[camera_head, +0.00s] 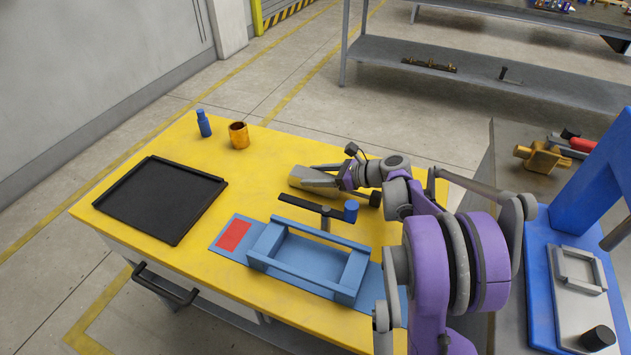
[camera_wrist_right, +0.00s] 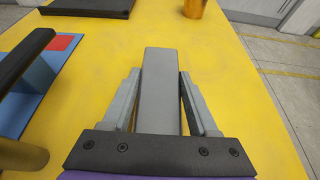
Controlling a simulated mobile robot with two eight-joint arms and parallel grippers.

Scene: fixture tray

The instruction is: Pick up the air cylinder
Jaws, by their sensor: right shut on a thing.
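The air cylinder (camera_head: 308,176) is a grey block-like bar over the far middle of the yellow table. In the right wrist view the air cylinder (camera_wrist_right: 162,75) points straight away from the gripper, between the two grey fingers. My right gripper (camera_head: 336,181) is shut on its near end; the gripper also shows in the wrist view (camera_wrist_right: 160,98). I cannot tell whether the cylinder touches the table. My left gripper is not in view.
A blue fixture (camera_head: 305,284) with a black clamp bar (camera_head: 310,205) stands just in front of the gripper. A black tray (camera_head: 160,197) lies at left. An orange cup (camera_head: 239,136) and blue bottle (camera_head: 203,124) stand at the back. A blue press (camera_head: 598,170) is at right.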

